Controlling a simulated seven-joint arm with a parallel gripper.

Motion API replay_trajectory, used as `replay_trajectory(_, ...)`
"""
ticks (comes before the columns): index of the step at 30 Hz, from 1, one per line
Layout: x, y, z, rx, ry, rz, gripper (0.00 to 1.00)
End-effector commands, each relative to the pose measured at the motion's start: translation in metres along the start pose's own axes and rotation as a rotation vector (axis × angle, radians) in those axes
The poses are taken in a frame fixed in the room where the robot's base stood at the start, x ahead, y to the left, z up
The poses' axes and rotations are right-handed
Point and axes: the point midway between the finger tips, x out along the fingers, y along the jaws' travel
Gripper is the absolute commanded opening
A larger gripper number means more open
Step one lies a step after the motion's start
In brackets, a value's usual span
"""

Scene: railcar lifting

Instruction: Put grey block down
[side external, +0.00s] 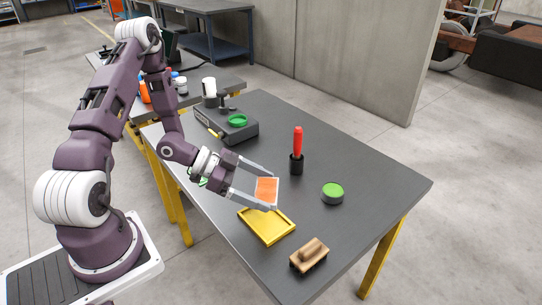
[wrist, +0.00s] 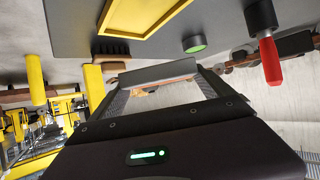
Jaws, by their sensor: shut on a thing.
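My gripper (side external: 272,192) is shut on a block (side external: 265,190) that shows an orange face with a pale grey edge in the side view. In the wrist view a grey edge of the block (wrist: 158,74) spans between the fingertips. The block is held tilted, above the table and just behind and above the yellow tray (side external: 270,242) as seen from the side. The tray looks empty; its far corner lies close below the gripper in the picture. The tray also shows at the top of the wrist view (wrist: 143,35).
On the dark table (side external: 345,165) stand a red-handled tool (side external: 298,141) in a black holder, a green-topped tin (side external: 333,191) and a wooden brush (side external: 309,255). A dark device (side external: 226,127) with a green ring is at the back left.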

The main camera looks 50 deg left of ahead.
Motion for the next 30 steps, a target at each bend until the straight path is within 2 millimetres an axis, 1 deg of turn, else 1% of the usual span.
replay_trajectory(1, 0.002, 0.003, 0.006, 0.005, 0.002, 0.013, 0.23)
replay_trajectory(4, 0.004, 0.007, 0.014, 0.013, 0.001, 0.025, 0.23)
replay_trajectory(12, 0.022, 0.007, 0.046, 0.011, 0.0, 0.024, 0.23)
replay_trajectory(18, 0.032, 0.006, 0.064, 0.012, -0.001, 0.023, 0.23)
replay_trajectory(22, 0.034, 0.006, 0.068, 0.013, -0.001, 0.022, 0.23)
replay_trajectory(30, 0.034, 0.006, 0.069, 0.013, -0.001, 0.021, 0.23)
